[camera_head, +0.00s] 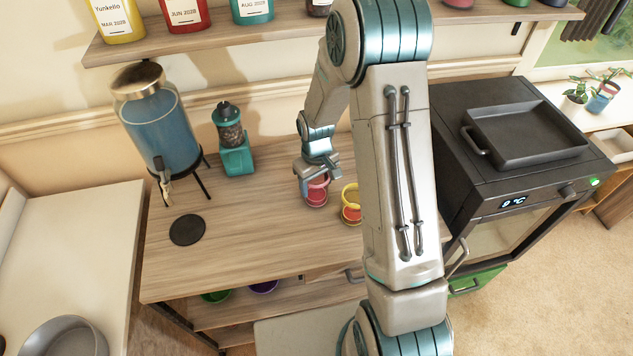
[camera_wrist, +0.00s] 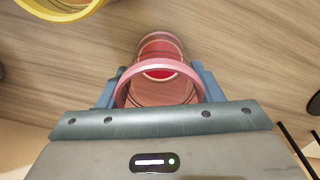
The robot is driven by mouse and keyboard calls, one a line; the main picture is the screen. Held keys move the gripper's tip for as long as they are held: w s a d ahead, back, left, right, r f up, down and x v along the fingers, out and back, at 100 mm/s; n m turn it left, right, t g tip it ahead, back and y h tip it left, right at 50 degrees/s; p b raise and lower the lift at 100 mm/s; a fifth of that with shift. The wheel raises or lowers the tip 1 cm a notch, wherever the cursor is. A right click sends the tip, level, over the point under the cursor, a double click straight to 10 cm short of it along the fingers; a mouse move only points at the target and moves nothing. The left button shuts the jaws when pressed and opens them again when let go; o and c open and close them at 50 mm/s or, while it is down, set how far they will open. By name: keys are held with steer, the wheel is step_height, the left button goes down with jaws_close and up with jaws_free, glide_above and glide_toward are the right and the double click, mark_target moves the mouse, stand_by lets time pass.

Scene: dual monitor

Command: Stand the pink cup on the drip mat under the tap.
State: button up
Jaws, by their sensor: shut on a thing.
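The pink cup (camera_head: 316,196) stands upright on the wooden counter, or very close above it; I cannot tell which. In the wrist view the pink cup (camera_wrist: 158,92) sits between the fingers, with its pink rim toward the camera. My gripper (camera_head: 311,180) is shut on it from above, and in the wrist view my gripper (camera_wrist: 160,92) has a finger on each side of the cup. The black round drip mat (camera_head: 187,230) lies at the counter's left front, bare. The tap (camera_head: 164,184) of the blue water dispenser (camera_head: 160,130) is just behind and above the mat.
A yellow cup (camera_head: 351,205) stands right beside the pink one. A teal grinder (camera_head: 233,140) stands at the back, between dispenser and cup. A black oven (camera_head: 500,150) is at the right. The counter (camera_head: 255,225) between cup and mat is clear.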

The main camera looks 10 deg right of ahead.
steer(key=shift+f, duration=0.35)
steer(key=shift+f, duration=0.15)
steer(key=o, duration=1)
steer(key=shift+o, duration=0.2)
